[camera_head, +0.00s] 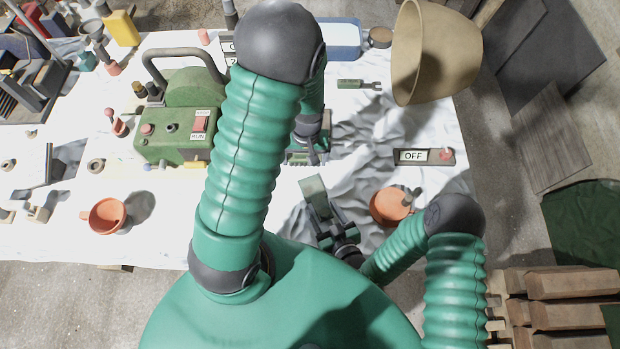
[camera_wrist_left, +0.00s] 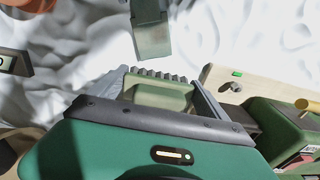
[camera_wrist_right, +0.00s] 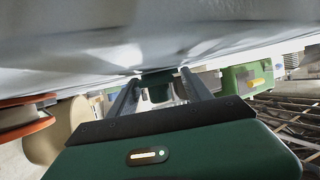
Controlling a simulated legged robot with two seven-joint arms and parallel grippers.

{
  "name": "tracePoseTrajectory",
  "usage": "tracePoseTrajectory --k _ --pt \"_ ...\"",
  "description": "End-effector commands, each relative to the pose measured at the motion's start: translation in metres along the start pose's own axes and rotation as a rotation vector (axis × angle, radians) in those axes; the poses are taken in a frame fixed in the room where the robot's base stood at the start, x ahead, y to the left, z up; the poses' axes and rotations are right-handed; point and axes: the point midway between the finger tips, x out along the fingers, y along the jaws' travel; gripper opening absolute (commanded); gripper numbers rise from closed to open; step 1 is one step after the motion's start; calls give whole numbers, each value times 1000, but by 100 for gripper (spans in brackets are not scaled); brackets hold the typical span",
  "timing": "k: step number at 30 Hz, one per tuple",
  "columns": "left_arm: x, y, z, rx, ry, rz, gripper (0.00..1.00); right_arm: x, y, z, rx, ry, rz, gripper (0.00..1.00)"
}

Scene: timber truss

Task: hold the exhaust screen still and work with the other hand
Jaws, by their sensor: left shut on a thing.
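My left gripper (camera_head: 308,150) is over the middle of the white cloth. It is shut on a pale green block with a toothed edge, which I take to be the exhaust screen (camera_wrist_left: 158,92); in the head view only a little of it shows below my wrist. My right gripper (camera_head: 322,210) is lower in the head view, near the cloth's front edge. In the right wrist view its fingers (camera_wrist_right: 160,88) stand apart, with a dark green shape between or beyond them. A flat grey-green piece (camera_wrist_left: 150,32) at my right gripper shows just beyond the toothed edge.
A green machine (camera_head: 180,120) with a STOP/RUN switch stands left of my left arm. An OFF plate (camera_head: 425,156), a fork-ended tool (camera_head: 358,84) and a tan bucket (camera_head: 435,50) are to the right. An orange bowl (camera_head: 388,207) sits close beside my right gripper.

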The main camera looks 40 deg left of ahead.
Motion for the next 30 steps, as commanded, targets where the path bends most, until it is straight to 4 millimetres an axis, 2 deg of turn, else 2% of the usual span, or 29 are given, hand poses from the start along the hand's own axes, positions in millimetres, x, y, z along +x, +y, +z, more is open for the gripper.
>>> tracePoseTrajectory --k 17,20,30 --pt "0 0 0 0 0 0 55 -3 1 0 0 -1 3 65" --pt "0 0 0 0 0 0 55 -17 2 1 1 -3 4 65" --pt "0 0 0 0 1 0 55 -100 2 2 2 -2 4 65"
